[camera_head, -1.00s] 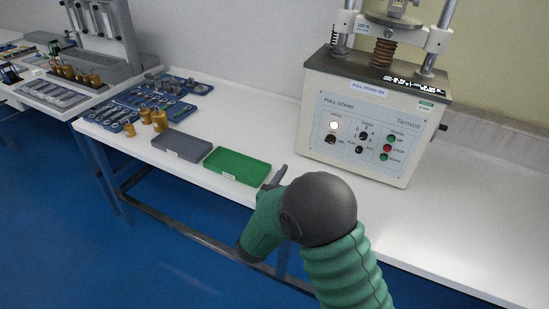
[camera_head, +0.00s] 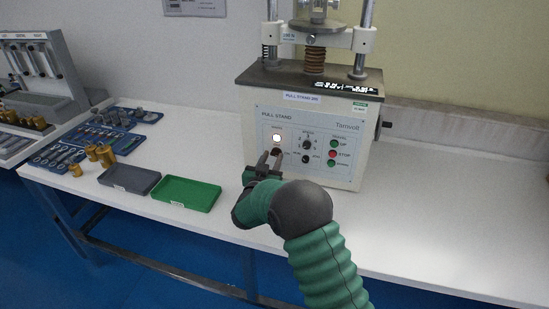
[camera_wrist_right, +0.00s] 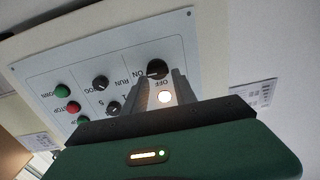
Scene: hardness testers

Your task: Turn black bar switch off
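The black bar switch (camera_head: 277,151) is on the front panel of the pull stand (camera_head: 310,125), below a lit white lamp (camera_head: 276,138). In the right wrist view the switch (camera_wrist_right: 157,68) shows beside the ON and OFF labels; its exact angle is hard to tell. My right gripper (camera_head: 268,158) points at the panel in front of the switch. In the wrist view its two fingers (camera_wrist_right: 160,75) are apart, with the switch between or just beyond their tips; I cannot tell if they touch it. My left gripper is not in view.
Other knobs (camera_head: 307,145) and green and red buttons (camera_head: 333,154) are right of the switch. A green tray (camera_head: 186,193) and a grey tray (camera_head: 129,178) lie left on the white table. The table right of the stand is clear.

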